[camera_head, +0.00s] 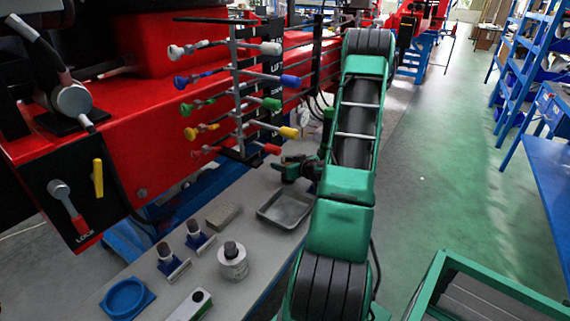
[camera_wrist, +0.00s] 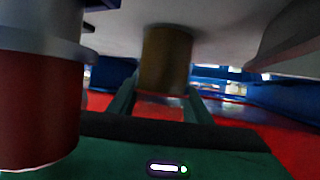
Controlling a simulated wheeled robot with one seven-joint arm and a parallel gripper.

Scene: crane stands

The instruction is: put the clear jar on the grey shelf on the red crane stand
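The clear jar (camera_head: 233,262), seemingly the squat, pale one with a dark cap, stands upright on the grey shelf (camera_head: 235,298) beside the red crane stand (camera_head: 160,130). My gripper (camera_head: 290,168) is partly behind my arm, low beside the lever rack and past the tray, well away from this jar. In the wrist view its two dark green fingers (camera_wrist: 162,98) are apart. A dull brown cylinder (camera_wrist: 166,58) shows between and beyond them; I cannot tell what it is, and no grasp is evident. A red cylinder (camera_wrist: 38,110) is close at the left.
A grey tray (camera_head: 262,206), a brown block (camera_head: 222,216), two dark-capped bottles (camera_head: 166,252) on holders, a blue dish (camera_head: 124,297) and a white box (camera_head: 190,306) are on the shelf. A rack of coloured levers (camera_head: 240,95) rises behind. Bare shelf shows between the items.

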